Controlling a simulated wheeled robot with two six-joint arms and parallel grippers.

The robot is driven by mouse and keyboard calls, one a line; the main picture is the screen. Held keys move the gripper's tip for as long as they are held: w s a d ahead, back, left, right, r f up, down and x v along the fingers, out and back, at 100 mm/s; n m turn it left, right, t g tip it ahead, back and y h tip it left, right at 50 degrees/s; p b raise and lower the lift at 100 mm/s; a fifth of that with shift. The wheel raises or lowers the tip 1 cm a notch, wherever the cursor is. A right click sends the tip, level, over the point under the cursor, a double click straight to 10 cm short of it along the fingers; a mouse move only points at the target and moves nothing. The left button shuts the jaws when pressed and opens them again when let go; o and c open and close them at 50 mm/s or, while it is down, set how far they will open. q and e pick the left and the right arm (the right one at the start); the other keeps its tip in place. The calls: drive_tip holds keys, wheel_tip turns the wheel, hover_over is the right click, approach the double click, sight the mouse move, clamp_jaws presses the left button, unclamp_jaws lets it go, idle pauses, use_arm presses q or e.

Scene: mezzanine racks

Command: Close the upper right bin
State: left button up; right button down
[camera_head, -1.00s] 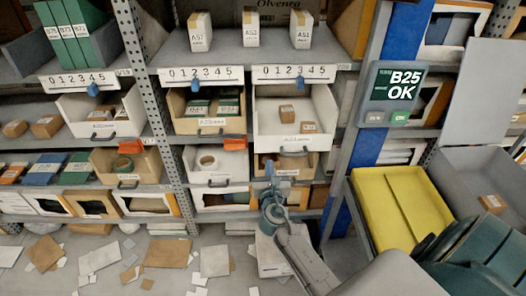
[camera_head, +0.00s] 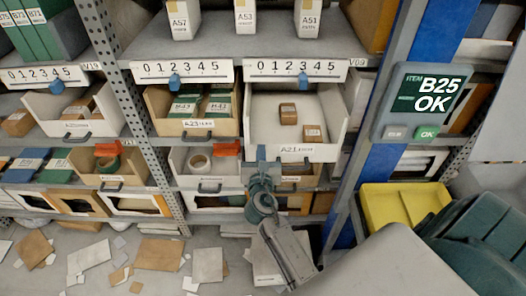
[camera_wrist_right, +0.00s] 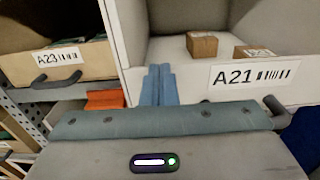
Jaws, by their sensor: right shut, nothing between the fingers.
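The upper right bin, a white open-topped bin labelled A21 (camera_head: 296,149), stands pulled out from its shelf slot, with two small brown boxes (camera_head: 287,111) inside. In the right wrist view its white front with the A21 label (camera_wrist_right: 216,78) is close. My right gripper (camera_head: 262,152) is shut and empty, its fingers upright at the left part of the bin's front. The fingers also show in the wrist view (camera_wrist_right: 158,82), left of the label; whether they touch the front I cannot tell. The bin's handle (camera_wrist_right: 277,111) is partly hidden behind my gripper. My left gripper is not in view.
Bin A23 (camera_head: 193,126) stands left of A21. Below are a white bin with a tape roll (camera_head: 198,161) and an orange tag (camera_head: 227,149). A yellow bin (camera_head: 405,205) and a blue post (camera_head: 375,130) are on the right. Flat cardboard pieces (camera_head: 160,252) lie below.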

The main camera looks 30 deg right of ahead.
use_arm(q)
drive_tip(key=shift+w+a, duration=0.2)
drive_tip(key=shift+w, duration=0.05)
use_arm(e)
drive_tip(key=shift+a+r, duration=0.1)
drive_tip(key=shift+a, duration=0.05)
drive_tip(key=p, duration=0.1)
hover_over(261, 140)
drive_tip(key=shift+s+a, duration=0.25)
drive_tip(key=shift+s, duration=0.1)
drive_tip(key=shift+w+d, duration=0.2)
drive_tip(key=shift+w, duration=0.1)
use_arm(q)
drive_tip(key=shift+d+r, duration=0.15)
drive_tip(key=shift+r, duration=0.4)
use_arm(e)
drive_tip(key=shift+r, duration=0.35)
